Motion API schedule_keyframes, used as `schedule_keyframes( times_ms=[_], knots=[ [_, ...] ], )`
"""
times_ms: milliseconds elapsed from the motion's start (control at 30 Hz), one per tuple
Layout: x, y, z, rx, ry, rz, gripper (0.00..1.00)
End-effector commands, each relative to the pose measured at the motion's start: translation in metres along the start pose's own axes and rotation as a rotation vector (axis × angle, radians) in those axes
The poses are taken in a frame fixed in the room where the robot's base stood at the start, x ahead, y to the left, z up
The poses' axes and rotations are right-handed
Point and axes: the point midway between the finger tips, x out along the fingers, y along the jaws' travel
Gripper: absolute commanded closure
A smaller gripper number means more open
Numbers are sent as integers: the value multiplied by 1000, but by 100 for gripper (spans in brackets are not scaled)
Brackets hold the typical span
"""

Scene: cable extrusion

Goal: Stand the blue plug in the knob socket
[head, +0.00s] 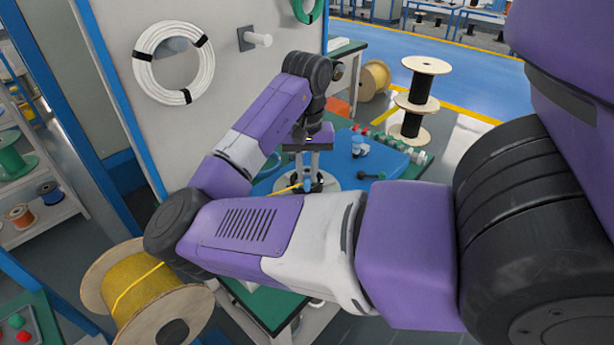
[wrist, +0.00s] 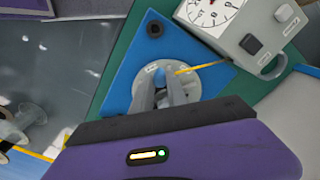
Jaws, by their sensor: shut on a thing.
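My gripper (head: 309,178) points down over a round pale disc (head: 327,182) on the blue board. It is shut on a small blue piece, apparently the blue plug (head: 307,184). In the wrist view, the blue plug (wrist: 160,76) shows between the grey fingers of my gripper (wrist: 163,92), over the labelled disc (wrist: 146,76). The fingers hide most of the plug and its lower end. I cannot make out the knob socket for sure; a black round piece (wrist: 155,28) sits near a corner of the blue board.
A yellow cable (wrist: 200,67) runs from the disc. A grey box with a dial (wrist: 212,12) stands beside the blue board (wrist: 120,75). A dark knobbed piece (head: 372,176), a blue-and-white piece (head: 357,146) and a row of coloured pieces (head: 417,156) stand to the right of my gripper.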

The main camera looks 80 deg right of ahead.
Motion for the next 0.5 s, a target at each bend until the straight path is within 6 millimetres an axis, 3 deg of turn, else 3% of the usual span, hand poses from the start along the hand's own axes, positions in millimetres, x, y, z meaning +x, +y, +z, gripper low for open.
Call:
schedule_keyframes(
  times_ms=[500],
  knots=[
    [-1, 3, -47, 1, 0, 0, 100]
  ],
)
